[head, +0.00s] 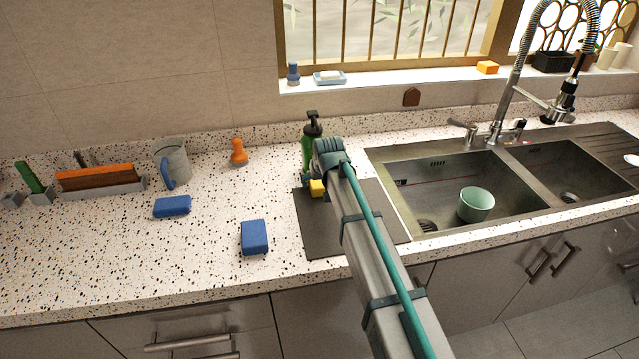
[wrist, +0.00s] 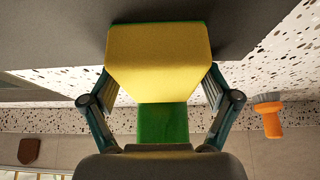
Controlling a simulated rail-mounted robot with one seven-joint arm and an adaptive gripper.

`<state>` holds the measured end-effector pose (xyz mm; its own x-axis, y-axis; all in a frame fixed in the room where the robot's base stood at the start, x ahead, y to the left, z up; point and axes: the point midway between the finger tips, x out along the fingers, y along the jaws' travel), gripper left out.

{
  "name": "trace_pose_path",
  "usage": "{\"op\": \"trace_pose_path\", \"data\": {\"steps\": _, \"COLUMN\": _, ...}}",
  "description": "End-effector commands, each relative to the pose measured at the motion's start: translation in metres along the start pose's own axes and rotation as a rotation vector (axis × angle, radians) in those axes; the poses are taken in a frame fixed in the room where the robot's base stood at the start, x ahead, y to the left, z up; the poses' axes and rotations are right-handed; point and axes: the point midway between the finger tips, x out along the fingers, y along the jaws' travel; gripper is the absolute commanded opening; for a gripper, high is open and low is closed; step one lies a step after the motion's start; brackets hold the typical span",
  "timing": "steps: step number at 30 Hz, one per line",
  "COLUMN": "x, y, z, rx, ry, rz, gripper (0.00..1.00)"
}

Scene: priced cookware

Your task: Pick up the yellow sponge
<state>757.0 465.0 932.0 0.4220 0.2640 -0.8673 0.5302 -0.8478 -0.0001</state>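The yellow sponge (head: 317,188) shows as a small yellow block at the back left of the dark grey mat, partly hidden by my arm. In the wrist view the sponge (wrist: 158,60) is large, with a thin green edge at its far end. My gripper (wrist: 158,88) has one finger against each side of it and looks closed on it. In the head view my gripper (head: 322,168) is beside the green bottle. I cannot tell whether the sponge touches the mat.
A green pump bottle (head: 312,130) stands close behind my gripper. The mat (head: 318,230) lies left of the double sink (head: 425,165), which holds a pale green cup (head: 475,204).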

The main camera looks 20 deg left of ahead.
Motion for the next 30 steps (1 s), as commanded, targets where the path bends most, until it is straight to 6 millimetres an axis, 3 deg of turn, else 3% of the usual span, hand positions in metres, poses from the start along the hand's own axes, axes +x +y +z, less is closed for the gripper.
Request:
{"op": "trace_pose_path", "data": {"steps": 1, "x": 0.0, "y": 0.0, "z": 0.0, "rx": 0.0, "ry": 0.0, "rz": 0.0, "gripper": 0.72}}
{"op": "trace_pose_path", "data": {"steps": 5, "x": 0.0, "y": 0.0, "z": 0.0, "rx": 0.0, "ry": 0.0, "rz": 0.0, "gripper": 0.5}}
{"op": "trace_pose_path", "data": {"steps": 8, "x": 0.0, "y": 0.0, "z": 0.0, "rx": 0.0, "ry": 0.0, "rz": 0.0, "gripper": 0.42}}
{"op": "trace_pose_path", "data": {"steps": 22, "x": -0.01, "y": 0.0, "z": -0.006, "rx": 0.0, "ry": 0.0, "rz": 0.0, "gripper": 0.42}}
{"op": "trace_pose_path", "data": {"steps": 28, "x": -0.034, "y": 0.0, "z": -0.018, "rx": 0.0, "ry": 0.003, "rz": 0.0, "gripper": 0.42}}
{"op": "trace_pose_path", "data": {"steps": 30, "x": -0.05, "y": 0.0, "z": -0.011, "rx": 0.0, "ry": 0.003, "rz": 0.0, "gripper": 0.42}}
